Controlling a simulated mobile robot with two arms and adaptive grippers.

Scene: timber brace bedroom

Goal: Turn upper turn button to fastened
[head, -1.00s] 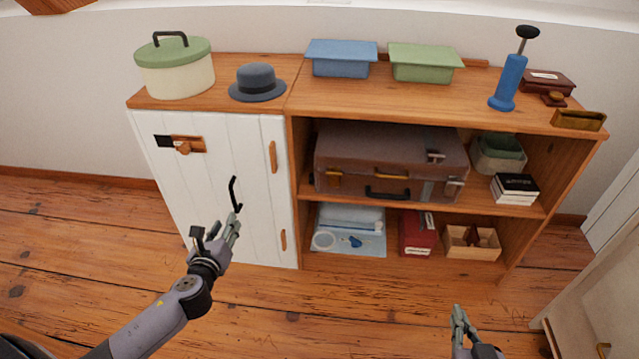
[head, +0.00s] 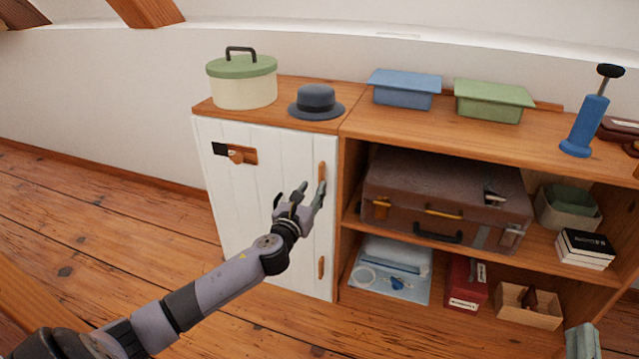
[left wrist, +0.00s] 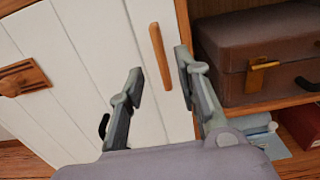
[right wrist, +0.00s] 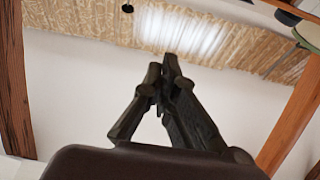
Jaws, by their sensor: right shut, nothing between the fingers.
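The upper turn button (head: 322,172) is an upright wooden bar at the right edge of the white cabinet door (head: 240,190). It also shows upright in the left wrist view (left wrist: 160,57). My left gripper (head: 311,188) is open in front of it. In the left wrist view the button appears between my two spread fingertips (left wrist: 160,70); I cannot tell whether they touch it. A similar lower turn button (head: 321,267) stands upright below.
A wooden latch (head: 240,154) is at the door's upper left. A black door handle (left wrist: 103,127) is partly hidden by my left gripper. A hat (head: 316,104) and a lidded pot (head: 243,85) stand on top. A suitcase (head: 400,190) lies on the open shelf to the right.

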